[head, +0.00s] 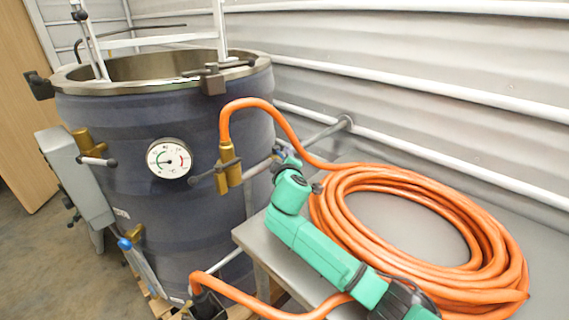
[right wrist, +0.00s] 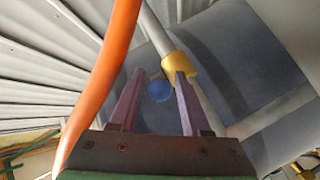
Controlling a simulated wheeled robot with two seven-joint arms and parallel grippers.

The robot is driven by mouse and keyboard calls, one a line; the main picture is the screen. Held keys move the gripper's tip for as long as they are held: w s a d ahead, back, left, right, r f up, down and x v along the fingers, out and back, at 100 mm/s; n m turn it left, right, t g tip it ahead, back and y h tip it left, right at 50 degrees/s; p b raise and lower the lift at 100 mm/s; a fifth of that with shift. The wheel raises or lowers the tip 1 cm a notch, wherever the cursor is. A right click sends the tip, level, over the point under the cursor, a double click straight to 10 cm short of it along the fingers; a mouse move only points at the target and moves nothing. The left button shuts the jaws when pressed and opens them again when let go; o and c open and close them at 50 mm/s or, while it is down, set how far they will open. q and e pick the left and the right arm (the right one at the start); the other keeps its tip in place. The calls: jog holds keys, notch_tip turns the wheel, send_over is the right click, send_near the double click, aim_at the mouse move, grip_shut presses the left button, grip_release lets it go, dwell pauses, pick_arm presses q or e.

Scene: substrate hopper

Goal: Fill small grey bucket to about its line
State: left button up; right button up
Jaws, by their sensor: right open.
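No small grey bucket shows in either view. The large dark blue tank (head: 120,205) stands at the left, open at the top, with a round dial gauge (head: 169,159) on its side. My right gripper (head: 283,152) is beside the tank's right side, small and partly hidden by my green arm in the head view. In the right wrist view its two fingers (right wrist: 158,80) are apart and empty. My left gripper is out of view.
An orange hose (head: 440,275) lies coiled on a grey table (head: 385,215) under my right arm and runs to a brass valve (head: 229,174). It also passes left of the fingers in the right wrist view (right wrist: 105,75). A lever with a blue knob (head: 124,243) projects low on the tank.

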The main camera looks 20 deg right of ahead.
jog(key=p+v, duration=0.6)
jog(key=v, duration=0.8)
jog(key=shift+s+r, duration=0.1)
jog(key=shift+r, duration=0.05)
